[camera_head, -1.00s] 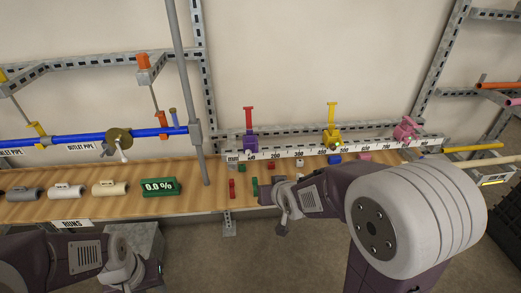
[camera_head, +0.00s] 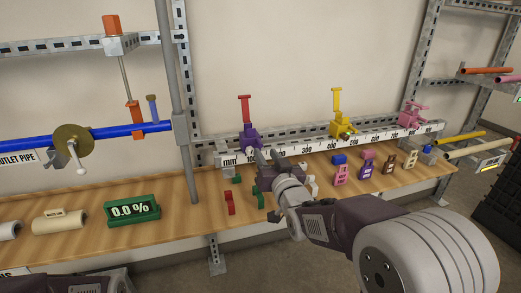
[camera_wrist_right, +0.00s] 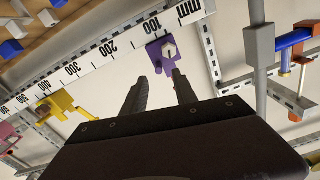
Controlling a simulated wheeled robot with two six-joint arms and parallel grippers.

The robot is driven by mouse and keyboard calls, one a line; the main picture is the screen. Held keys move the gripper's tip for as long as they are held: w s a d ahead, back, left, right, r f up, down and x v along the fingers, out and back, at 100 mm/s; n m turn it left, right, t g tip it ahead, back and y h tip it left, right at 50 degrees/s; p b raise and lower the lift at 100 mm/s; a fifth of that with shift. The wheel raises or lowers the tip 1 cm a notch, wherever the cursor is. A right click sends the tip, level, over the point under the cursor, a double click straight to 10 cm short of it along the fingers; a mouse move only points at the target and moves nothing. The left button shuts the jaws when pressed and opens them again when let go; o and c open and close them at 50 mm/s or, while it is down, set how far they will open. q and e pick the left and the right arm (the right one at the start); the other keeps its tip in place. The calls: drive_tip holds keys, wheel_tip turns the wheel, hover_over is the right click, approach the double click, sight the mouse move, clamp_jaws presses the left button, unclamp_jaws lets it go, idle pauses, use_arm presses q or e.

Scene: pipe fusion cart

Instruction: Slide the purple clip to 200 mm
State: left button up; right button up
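The purple clip (camera_head: 249,139) sits on the white millimetre ruler (camera_head: 322,147) near its 100 mark, left of 200. A red upright piece (camera_head: 244,109) stands above it. In the right wrist view the purple clip (camera_wrist_right: 158,55) has a white knob facing me, and the ruler (camera_wrist_right: 90,59) runs down to the left with 200 left of the clip. My right gripper (camera_head: 259,160) is just in front of the clip. Its fingers (camera_wrist_right: 158,80) are apart and empty, and the clip lies just beyond their tips. Only a bit of my left arm shows at the bottom left; its gripper is out of view.
A yellow clip (camera_head: 341,128) and a pink clip (camera_head: 412,115) sit farther right on the ruler. Several small coloured blocks lie on the wooden shelf (camera_head: 180,220) below. A grey upright pole (camera_head: 175,80) stands left of the ruler, near a green 0.0 % display (camera_head: 132,210).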

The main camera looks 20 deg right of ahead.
sight(262, 147)
drive_tip(key=w, duration=0.6)
drive_tip(key=shift+w+f, duration=0.1)
drive_tip(key=shift+w, duration=0.05)
clamp_jaws()
idle(1.1)
